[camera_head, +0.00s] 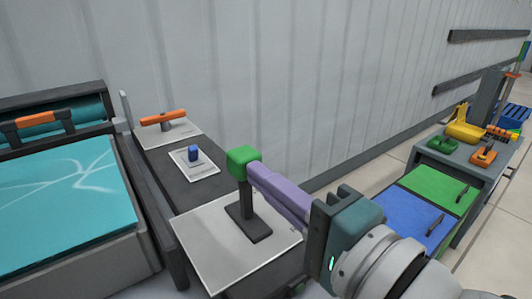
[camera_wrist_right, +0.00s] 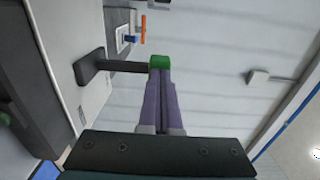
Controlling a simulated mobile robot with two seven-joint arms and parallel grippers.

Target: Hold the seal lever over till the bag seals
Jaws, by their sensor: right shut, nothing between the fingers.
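The lever has a green knob (camera_head: 243,155) on a dark post, which stands about upright from a dark base plate (camera_head: 249,232) on a pale panel. In the right wrist view the green knob (camera_wrist_right: 159,62) is just beyond the fingertips. My right gripper (camera_head: 254,172) has its purple fingers shut together, with nothing between them. Their tips are against or very close to the right side of the knob; I cannot tell if they touch. The right gripper also shows in the wrist view (camera_wrist_right: 160,74). I cannot make out a bag for certain. My left gripper is not in view.
Behind the lever are a blue button (camera_head: 194,153) and an orange-handled lever (camera_head: 163,118). A cyan-topped box (camera_head: 62,205) with an orange-handled lid stands at left. A bench with green (camera_head: 436,189) and blue (camera_head: 405,213) panels is at right. The grey wall runs close behind.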

